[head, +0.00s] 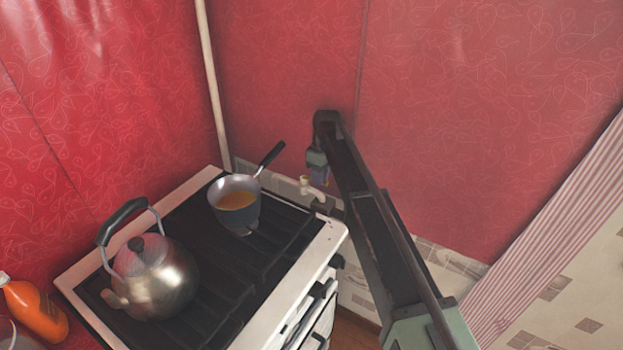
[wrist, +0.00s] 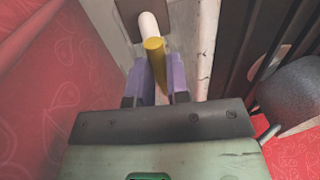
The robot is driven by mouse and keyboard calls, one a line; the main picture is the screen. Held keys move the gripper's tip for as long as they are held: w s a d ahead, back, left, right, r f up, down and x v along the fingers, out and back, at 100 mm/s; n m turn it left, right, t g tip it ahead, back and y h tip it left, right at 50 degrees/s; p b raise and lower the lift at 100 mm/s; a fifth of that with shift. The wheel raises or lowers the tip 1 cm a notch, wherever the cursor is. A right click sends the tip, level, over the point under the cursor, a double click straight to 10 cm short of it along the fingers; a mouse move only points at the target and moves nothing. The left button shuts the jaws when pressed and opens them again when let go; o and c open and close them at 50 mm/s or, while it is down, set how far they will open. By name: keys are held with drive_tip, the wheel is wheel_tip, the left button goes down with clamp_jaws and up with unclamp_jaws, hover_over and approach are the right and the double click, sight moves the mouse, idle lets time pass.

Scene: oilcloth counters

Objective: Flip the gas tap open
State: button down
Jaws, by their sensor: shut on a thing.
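The gas tap's yellow lever (wrist: 154,58) shows in the wrist view, pointing back toward my wrist from the end of a pale pipe (wrist: 149,25). My gripper (wrist: 158,70) has its two purple fingers on either side of the lever and is shut on it. In the head view my gripper (head: 318,172) is behind the stove's back right corner, next to the wall. There the pale pipe (head: 306,186) shows just left of the fingers, and the lever is mostly hidden by them. The tap's body is hard to make out.
The white stove (head: 335,232) stands to the left of my arm. A saucepan of orange liquid (head: 236,205) with a black handle (head: 271,154) sits at its back, close to my gripper. A steel kettle (head: 150,280) stands nearer the front. Red walls are close behind.

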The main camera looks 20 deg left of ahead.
idle(0.4)
drive_tip(key=c, duration=1.1)
unclamp_jaws()
wheel_tip(320, 180, up, 20)
drive_tip(key=p, duration=2)
